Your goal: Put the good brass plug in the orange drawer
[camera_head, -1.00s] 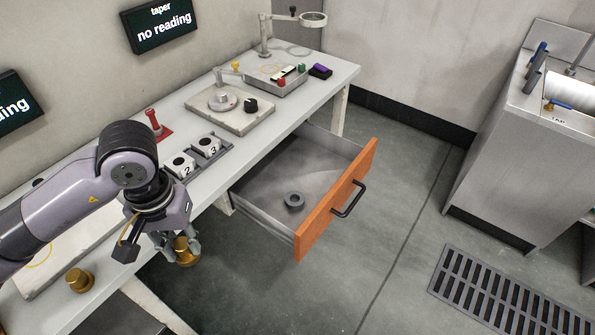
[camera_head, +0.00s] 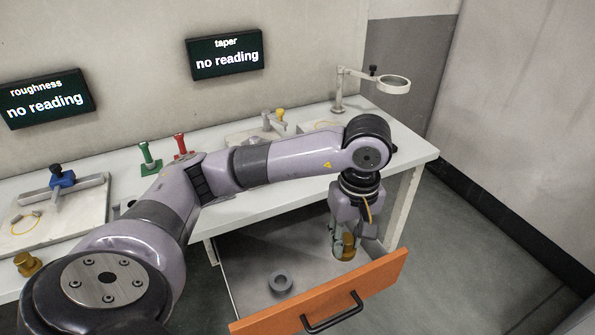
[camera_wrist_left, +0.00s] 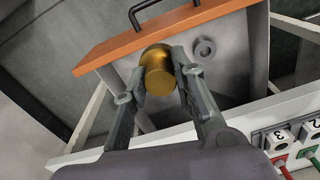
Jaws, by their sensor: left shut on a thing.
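My left gripper (camera_head: 346,232) is shut on a brass plug (camera_head: 347,246) and holds it over the right part of the open drawer. In the left wrist view the brass plug (camera_wrist_left: 158,70) sits between the two fingers of the left gripper (camera_wrist_left: 160,84). The drawer has an orange front (camera_head: 325,293) with a dark handle and stands pulled out from the bench. A grey ring (camera_head: 281,282) lies inside it. A second brass plug (camera_head: 27,264) stands on the bench at the far left. My right gripper is not in view.
The bench (camera_head: 262,203) carries a green-handled tool (camera_head: 149,157), a red-handled tool (camera_head: 181,146), a blue-topped gauge (camera_head: 62,176) and a ring stand (camera_head: 393,84). Two wall displays, roughness (camera_head: 44,98) and taper (camera_head: 224,54), show no reading. Floor right of the drawer is clear.

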